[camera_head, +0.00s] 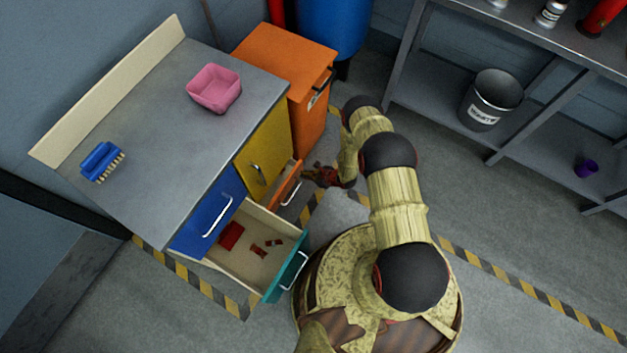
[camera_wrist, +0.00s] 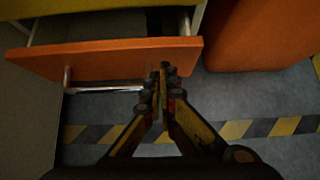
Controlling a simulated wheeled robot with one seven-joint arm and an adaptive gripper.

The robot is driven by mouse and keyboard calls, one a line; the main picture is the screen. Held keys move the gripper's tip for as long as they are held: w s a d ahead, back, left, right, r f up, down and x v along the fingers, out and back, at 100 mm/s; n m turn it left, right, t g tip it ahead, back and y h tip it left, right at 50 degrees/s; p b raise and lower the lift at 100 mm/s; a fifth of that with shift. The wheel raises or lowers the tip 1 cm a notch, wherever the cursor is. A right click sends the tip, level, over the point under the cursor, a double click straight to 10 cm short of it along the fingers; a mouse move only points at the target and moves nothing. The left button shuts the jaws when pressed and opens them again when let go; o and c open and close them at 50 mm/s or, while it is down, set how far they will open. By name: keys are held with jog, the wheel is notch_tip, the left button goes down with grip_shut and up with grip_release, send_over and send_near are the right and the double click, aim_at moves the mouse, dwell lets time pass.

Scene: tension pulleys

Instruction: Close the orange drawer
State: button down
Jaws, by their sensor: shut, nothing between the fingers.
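The orange drawer (camera_head: 288,186) is partly open, below the yellow door (camera_head: 266,150) of the workbench cabinet. In the wrist view its orange front (camera_wrist: 105,58) spans the upper left, with a gap showing behind it and a metal handle (camera_wrist: 105,88) on its face. My gripper (camera_wrist: 160,72) is shut and empty. Its fingertips appear close to the right end of the drawer front, right of the handle; whether they touch it I cannot tell. In the head view my gripper (camera_head: 318,175) is just right of the drawer, partly dark and small.
A teal-fronted drawer (camera_head: 286,272) stands open below the blue door (camera_head: 209,213), with red pieces inside. An orange cabinet (camera_head: 308,110) stands beside the workbench. A pink bin (camera_head: 214,89) and blue brush (camera_head: 101,161) lie on top. A metal shelf (camera_head: 430,82) stands at right.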

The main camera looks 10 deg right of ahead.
jog(key=shift+w+a, duration=0.45)
jog(key=shift+a, duration=0.15)
jog(key=shift+w+a, duration=0.1)
jog(key=shift+w+a, duration=1.9)
jog(key=shift+w, duration=0.05)
